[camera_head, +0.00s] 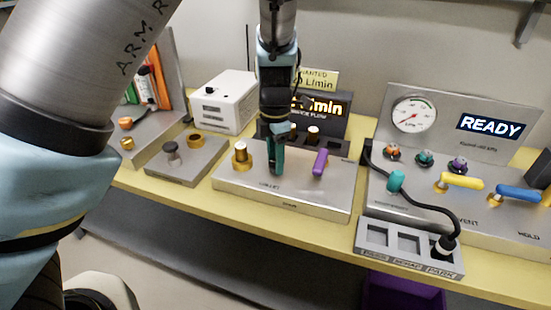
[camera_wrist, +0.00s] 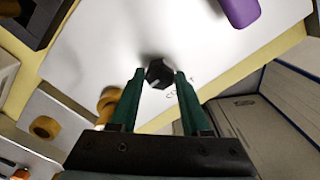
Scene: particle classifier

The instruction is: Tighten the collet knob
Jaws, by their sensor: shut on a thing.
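The collet knob (camera_wrist: 158,74) is a small black faceted knob on the silver panel (camera_head: 320,200), beside a partly hidden label that starts with "CO" in the wrist view. My gripper (camera_head: 276,168) points down onto the panel, and its green fingers hide the knob in the head view. In the wrist view my gripper (camera_wrist: 160,82) has one fingertip on each side of the knob, shut on it. Whether the knob has turned cannot be told.
A brass post (camera_head: 241,160) stands just left of my gripper and a purple lever (camera_head: 320,162) to its right. A lit flow display (camera_head: 325,108) stands behind. Further right are a gauge panel (camera_head: 440,105) reading READY and a black cable (camera_head: 425,207).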

